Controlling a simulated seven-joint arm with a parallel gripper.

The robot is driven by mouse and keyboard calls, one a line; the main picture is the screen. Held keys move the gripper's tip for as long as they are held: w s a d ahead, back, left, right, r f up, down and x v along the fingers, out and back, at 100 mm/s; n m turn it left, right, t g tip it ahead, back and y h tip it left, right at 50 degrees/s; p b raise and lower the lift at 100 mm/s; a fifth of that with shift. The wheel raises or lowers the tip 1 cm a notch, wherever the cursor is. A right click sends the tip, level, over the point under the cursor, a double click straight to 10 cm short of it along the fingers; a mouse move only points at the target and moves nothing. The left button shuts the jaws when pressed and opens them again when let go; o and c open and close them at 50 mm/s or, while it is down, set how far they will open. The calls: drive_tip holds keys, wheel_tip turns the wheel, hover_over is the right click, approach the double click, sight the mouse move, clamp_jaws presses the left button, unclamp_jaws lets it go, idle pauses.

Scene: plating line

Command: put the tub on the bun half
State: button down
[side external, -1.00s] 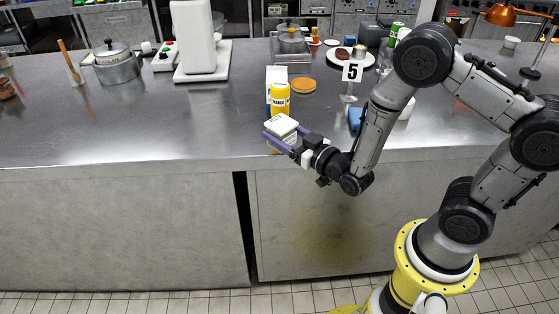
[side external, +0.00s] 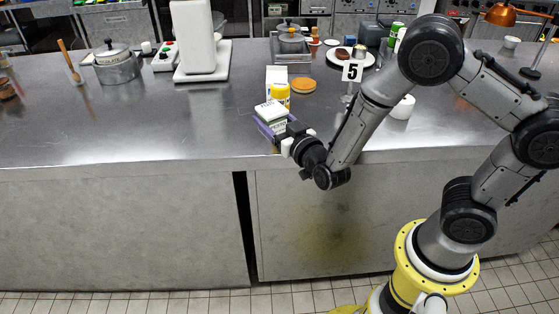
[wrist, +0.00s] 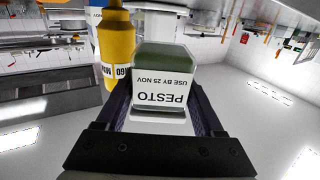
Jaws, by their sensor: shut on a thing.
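The tub (side external: 271,113) is a green box-shaped tub with a white lid and a label reading PESTO. In the wrist view the tub (wrist: 163,75) sits between my two dark fingers, its label upside down. My gripper (side external: 270,127) is shut on the tub near the counter's front edge; I cannot tell how high it is held. A flat, round orange-tan piece (side external: 303,86), which looks like the bun half, lies on the counter behind and to the right of the tub. It is apart from the tub and not clearly seen in the wrist view.
A yellow bottle (side external: 280,93) stands just behind the tub, beside a white carton (side external: 276,75). A number 5 sign (side external: 351,73) stands right of the bun half, before a white plate (side external: 338,62) with food.

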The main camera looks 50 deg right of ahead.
drive_tip(key=shift+s+d+f, duration=0.15)
drive_tip(key=shift+d+f, duration=0.1)
drive_tip(key=shift+f, duration=0.05)
drive_tip(key=s+f+n+y, duration=0.1)
drive_tip(key=y, duration=0.1)
drive_tip(key=s+f+n+y, duration=0.1)
drive_tip(key=shift+s+f+n+t+y, duration=0.3)
drive_tip(key=shift+f+y, duration=0.05)
drive_tip(key=shift+y, duration=0.05)
drive_tip(key=shift+h, duration=0.3)
drive_tip(key=w+a+r, duration=0.2)
drive_tip(key=a+r, duration=0.1)
drive_tip(key=shift+w+a+r, duration=0.15)
drive_tip(key=shift+a, duration=0.1)
drive_tip(key=d+m+h, duration=0.2)
drive_tip(key=shift+w+d+r+h, duration=0.1)
drive_tip(key=shift+w+r+h, duration=0.1)
drive_tip(key=shift+w+h, duration=0.2)
drive_tip(key=shift+d+m+g+h, duration=0.3)
drive_tip(key=shift+d+m+g, duration=0.05)
drive_tip(key=shift+m+g, duration=0.05)
drive_tip(key=s+d+r+m+g+h, duration=0.1)
drive_tip(key=s+d+r+m+h, duration=0.1)
drive_tip(key=s, duration=0.7)
drive_tip(key=s+d+r+m+g+h, duration=0.2)
drive_tip(key=s+d+r+h, duration=0.2)
drive_tip(key=s+d, duration=0.3)
drive_tip(key=shift+s+r+m, duration=0.3)
drive_tip(key=shift+s+r, duration=0.2)
drive_tip(key=shift+s, duration=0.4)
